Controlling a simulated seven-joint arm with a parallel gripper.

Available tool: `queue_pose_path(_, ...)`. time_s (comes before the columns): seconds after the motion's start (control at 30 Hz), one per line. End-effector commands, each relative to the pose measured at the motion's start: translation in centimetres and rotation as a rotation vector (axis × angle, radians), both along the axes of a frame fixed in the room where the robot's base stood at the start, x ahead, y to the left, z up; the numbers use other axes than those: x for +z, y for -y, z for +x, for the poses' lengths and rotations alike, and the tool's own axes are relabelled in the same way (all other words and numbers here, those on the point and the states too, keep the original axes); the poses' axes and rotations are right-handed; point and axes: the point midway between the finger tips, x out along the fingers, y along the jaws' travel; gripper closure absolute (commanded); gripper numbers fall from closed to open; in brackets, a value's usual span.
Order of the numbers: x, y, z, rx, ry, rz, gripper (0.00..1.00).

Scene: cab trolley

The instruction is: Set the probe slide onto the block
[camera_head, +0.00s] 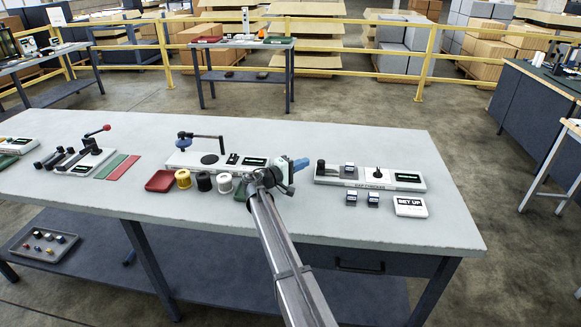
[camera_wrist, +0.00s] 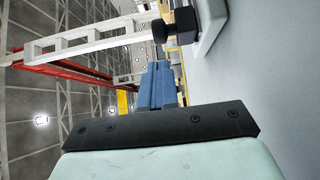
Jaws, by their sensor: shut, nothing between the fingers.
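The gauge unit (camera_head: 345,181) is a long white base on the right of the bench. A dark upright knob (camera_head: 321,167) stands at its left end; I cannot tell whether this is the probe slide. A small dark block with a light top (camera_head: 349,168) sits on the base just right of the knob. My gripper (camera_head: 302,163) is shut and empty, left of the knob and apart from it. In the wrist view its blue fingers (camera_wrist: 156,82) are together, and a dark knob (camera_wrist: 171,30) shows beyond them.
Left are coloured spools (camera_head: 204,181) and another fixture (camera_head: 205,160).

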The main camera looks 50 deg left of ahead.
Motion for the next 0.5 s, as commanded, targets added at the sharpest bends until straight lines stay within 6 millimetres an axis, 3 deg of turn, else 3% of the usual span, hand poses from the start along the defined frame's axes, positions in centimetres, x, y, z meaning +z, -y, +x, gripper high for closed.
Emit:
queue_pose_path(0.2,0.0,1.4,1.2,0.001,0.000,0.000,1.00)
queue_pose_path(0.5,0.0,1.7,1.6,0.001,0.000,0.000,1.00)
